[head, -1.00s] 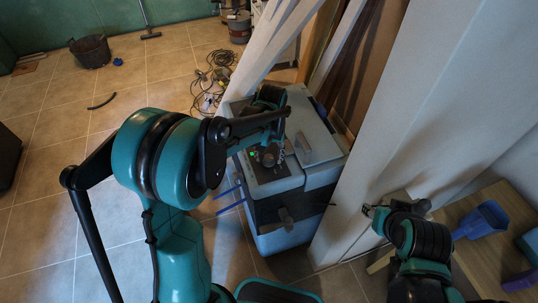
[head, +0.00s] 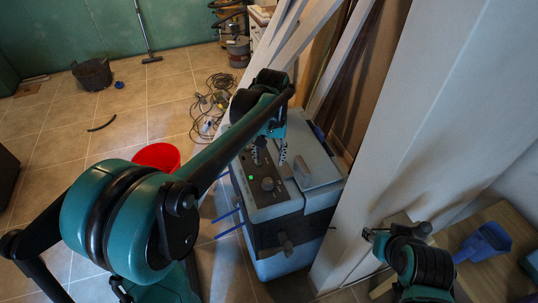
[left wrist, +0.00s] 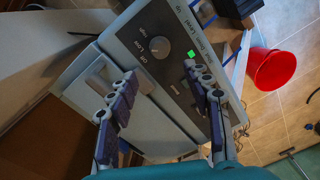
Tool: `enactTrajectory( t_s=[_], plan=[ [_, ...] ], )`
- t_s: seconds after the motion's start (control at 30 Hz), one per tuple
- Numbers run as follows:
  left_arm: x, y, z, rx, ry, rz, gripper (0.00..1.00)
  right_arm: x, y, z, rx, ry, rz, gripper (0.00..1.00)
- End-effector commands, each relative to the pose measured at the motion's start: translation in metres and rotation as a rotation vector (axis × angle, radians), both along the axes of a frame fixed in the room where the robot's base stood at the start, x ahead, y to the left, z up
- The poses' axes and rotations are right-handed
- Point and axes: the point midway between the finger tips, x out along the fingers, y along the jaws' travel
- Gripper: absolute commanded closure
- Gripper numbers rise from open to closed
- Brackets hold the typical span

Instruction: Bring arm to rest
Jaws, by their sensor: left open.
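My left arm reaches in from the left in the head view, and my left gripper (head: 269,158) hangs over the top of a blue-grey machine (head: 322,200). Its two fingers stand apart with nothing between them. In the left wrist view the open left gripper (left wrist: 160,72) shows in front of the machine's control panel (left wrist: 172,62). The panel has a round knob (left wrist: 160,46) and a lit green light (left wrist: 191,54). No contact with the knob shows. My right gripper (head: 370,233) is small at the lower right, beside the pale upright panel; its jaws are too small to read.
A red bucket (head: 157,156) stands on the tiled floor behind my left arm. A pale upright panel (head: 420,130) is close to the machine's right side. A wooden table (head: 487,272) with a blue scoop (head: 482,243) is at lower right. Cables (head: 212,98) lie on the floor.

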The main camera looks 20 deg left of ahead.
Motion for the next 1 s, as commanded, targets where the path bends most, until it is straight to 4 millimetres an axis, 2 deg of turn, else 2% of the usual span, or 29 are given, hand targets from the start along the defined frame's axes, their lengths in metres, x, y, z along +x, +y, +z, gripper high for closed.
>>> enactTrajectory(
  t_s=[0.53,0.67,0.77,1.0],
  plan=[
    [0.0,0.0,0.004,0.0,0.0,0.0,0.5,0.0,0.0,0.0,0.0,0.0,0.0,0.6],
    [-0.006,0.001,0.006,-0.002,-0.016,-0.003,0.5,0.0,0.0,-0.001,0.0,0.0,0.0,0.6],
    [-0.022,0.005,0.011,-0.007,-0.063,-0.017,0.5,0.0,0.0,-0.003,0.0,0.0,0.0,0.6],
    [-0.086,0.019,0.013,-0.017,-0.276,-0.073,0.5,0.0,0.0,-0.012,0.0,0.0,0.0,0.6]
  ],
)
